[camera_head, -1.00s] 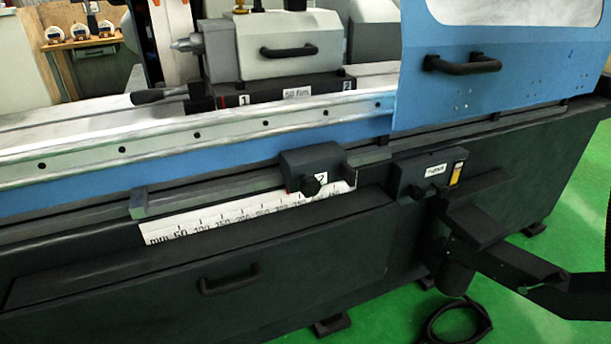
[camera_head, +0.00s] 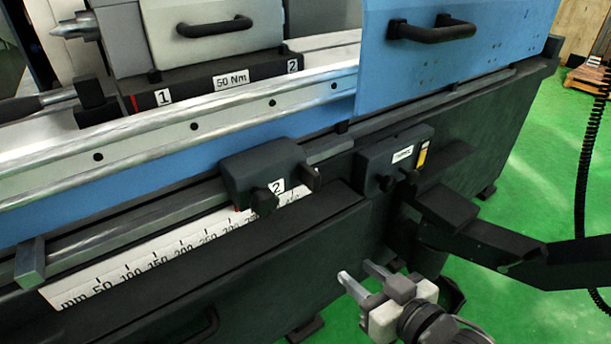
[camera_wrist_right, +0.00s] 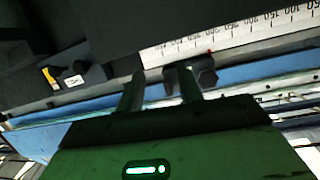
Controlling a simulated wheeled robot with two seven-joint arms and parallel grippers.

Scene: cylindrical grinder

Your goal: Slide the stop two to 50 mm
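Stop two (camera_head: 262,171) is a dark grey block with a knob and a "2" label. It sits on the rail above the right part of the white mm scale (camera_head: 82,288), well to the right of the 50 mark. A small red mark shows at its lower left edge. My right gripper (camera_head: 360,273) is open and empty, below and to the right of the stop, apart from it. In the right wrist view, the gripper fingers (camera_wrist_right: 158,88) are spread, with the stop's knob (camera_wrist_right: 207,78) beyond the finger on the right. My left gripper is not in view.
A dark box with a yellow label (camera_head: 395,161) is fixed right of the stop. A bracket (camera_head: 30,263) stands at the rail's left end. The blue guard with a handle (camera_head: 432,31) is above right. The rail between bracket and stop looks clear.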

